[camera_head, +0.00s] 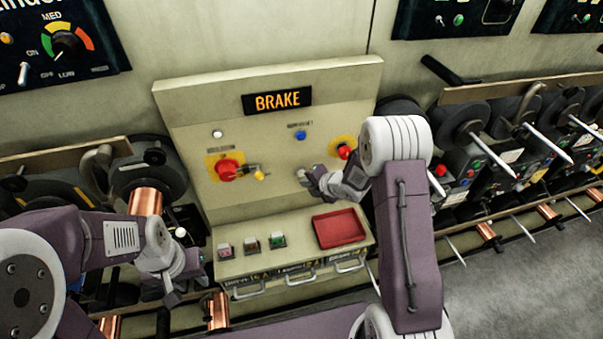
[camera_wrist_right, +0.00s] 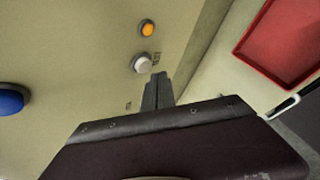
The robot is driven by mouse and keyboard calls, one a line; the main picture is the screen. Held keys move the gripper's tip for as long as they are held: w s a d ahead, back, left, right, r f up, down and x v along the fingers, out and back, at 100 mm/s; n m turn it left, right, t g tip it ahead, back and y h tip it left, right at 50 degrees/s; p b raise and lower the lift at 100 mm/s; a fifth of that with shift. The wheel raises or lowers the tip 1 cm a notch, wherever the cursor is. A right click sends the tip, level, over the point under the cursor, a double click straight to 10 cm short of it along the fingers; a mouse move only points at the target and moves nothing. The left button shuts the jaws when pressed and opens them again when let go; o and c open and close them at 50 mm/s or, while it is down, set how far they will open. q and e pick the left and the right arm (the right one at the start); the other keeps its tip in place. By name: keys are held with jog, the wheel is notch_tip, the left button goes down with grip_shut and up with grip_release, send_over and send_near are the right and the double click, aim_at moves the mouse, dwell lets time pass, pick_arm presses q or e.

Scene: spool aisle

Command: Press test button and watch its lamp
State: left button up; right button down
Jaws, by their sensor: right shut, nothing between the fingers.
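A white push button (camera_wrist_right: 141,63) sits on the beige panel (camera_head: 280,95), with a small label beside it. A bright orange lamp (camera_wrist_right: 147,28) is close to it; I cannot tell whether it is lit. My right gripper (camera_wrist_right: 158,82) is shut and empty, its tips just beside the white button; contact cannot be told. In the head view the right gripper (camera_head: 306,176) is in front of the panel, below a blue button (camera_head: 300,135), and the orange lamp is hidden. My left gripper (camera_head: 175,292) hangs low left of the panel, its fingers unclear.
The panel carries a lit BRAKE sign (camera_head: 277,101), a pale lamp (camera_head: 217,133) and red knobs (camera_head: 228,170) on yellow plates. The ledge below holds a red tray (camera_head: 341,230) and several small buttons (camera_head: 250,243). Spool racks (camera_head: 480,145) stand on both sides.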

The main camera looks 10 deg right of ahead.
jog(key=shift+w, duration=0.1)
jog(key=shift+w, duration=0.3)
jog(key=shift+w, duration=0.5)
dwell(0.6)
jog(key=shift+s+b, duration=0.6)
jog(key=shift+s, duration=0.35)
